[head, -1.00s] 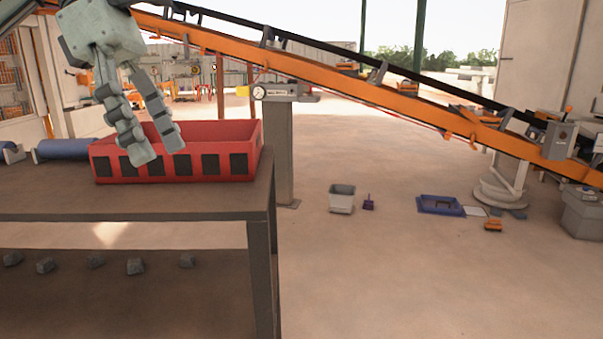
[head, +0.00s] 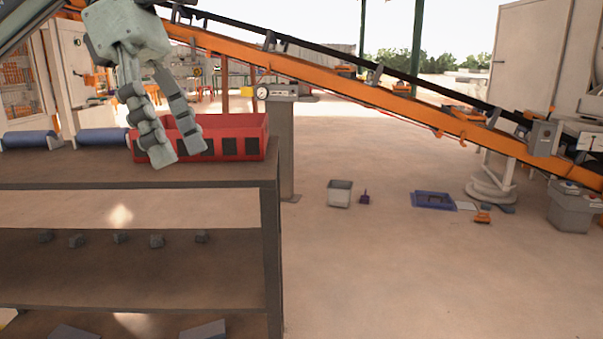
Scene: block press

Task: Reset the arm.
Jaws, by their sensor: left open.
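My left gripper (head: 176,158) is in the upper left of the head view, its arm coming in from the upper left. Its two fingers point down and are apart, with nothing seen between them. It shows in front of the red crate (head: 237,146), which stands on the top of the dark shelf table (head: 230,173). The fingers cover the crate's left part. I cannot tell whether they touch the crate. My right gripper is not in view.
An orange conveyor (head: 330,88) slopes down to the right behind. A grey post with a gauge (head: 280,140) stands beside the table. Several grey lumps (head: 157,241) lie on a lower shelf.

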